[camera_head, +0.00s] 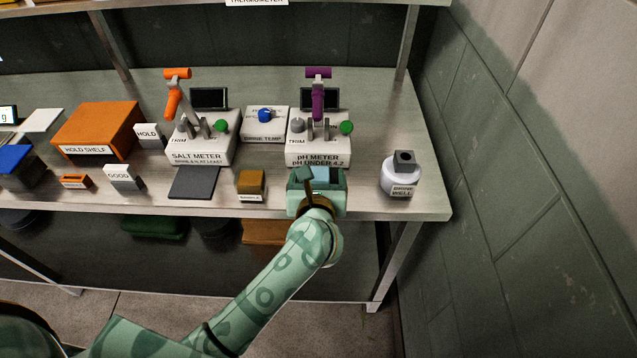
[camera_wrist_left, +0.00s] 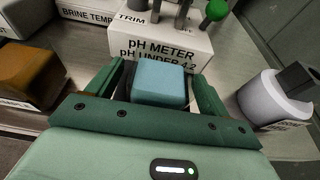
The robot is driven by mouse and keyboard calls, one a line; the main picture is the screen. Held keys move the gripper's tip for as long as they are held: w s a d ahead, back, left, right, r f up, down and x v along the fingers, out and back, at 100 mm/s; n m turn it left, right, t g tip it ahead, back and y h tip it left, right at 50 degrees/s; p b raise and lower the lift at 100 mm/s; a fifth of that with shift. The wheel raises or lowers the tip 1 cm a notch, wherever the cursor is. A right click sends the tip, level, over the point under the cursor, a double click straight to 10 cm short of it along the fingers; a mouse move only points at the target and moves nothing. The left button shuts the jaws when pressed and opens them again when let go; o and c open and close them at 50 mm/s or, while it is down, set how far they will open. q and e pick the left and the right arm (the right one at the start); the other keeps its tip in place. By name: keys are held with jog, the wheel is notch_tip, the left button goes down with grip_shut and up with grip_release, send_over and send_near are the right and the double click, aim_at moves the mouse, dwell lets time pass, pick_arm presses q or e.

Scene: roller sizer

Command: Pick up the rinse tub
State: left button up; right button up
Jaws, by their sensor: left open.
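A small light blue block-shaped tub, which I take for the rinse tub (camera_head: 322,173), sits on the bench just in front of the pH meter (camera_head: 318,145). Any label on it is hidden. My left gripper (camera_head: 312,177) is over it and partly covers it. In the left wrist view the tub (camera_wrist_left: 160,80) lies between the two green fingers of my left gripper (camera_wrist_left: 160,92), one finger on each side. The fingers are open; I cannot tell whether either touches it. My right gripper is not in view.
The brine well (camera_head: 400,178), white with a dark top, stands to the right. A brown block (camera_head: 251,183) and a dark pad (camera_head: 194,183) lie to the left. The salt meter (camera_head: 203,145) stands behind the pad. The bench's front edge is close below the tub.

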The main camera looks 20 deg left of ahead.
pick_arm(q)
jog(key=shift+r, duration=0.1)
jog(key=shift+c, duration=0.7)
jog(key=c, duration=1)
jog(key=shift+r, duration=0.1)
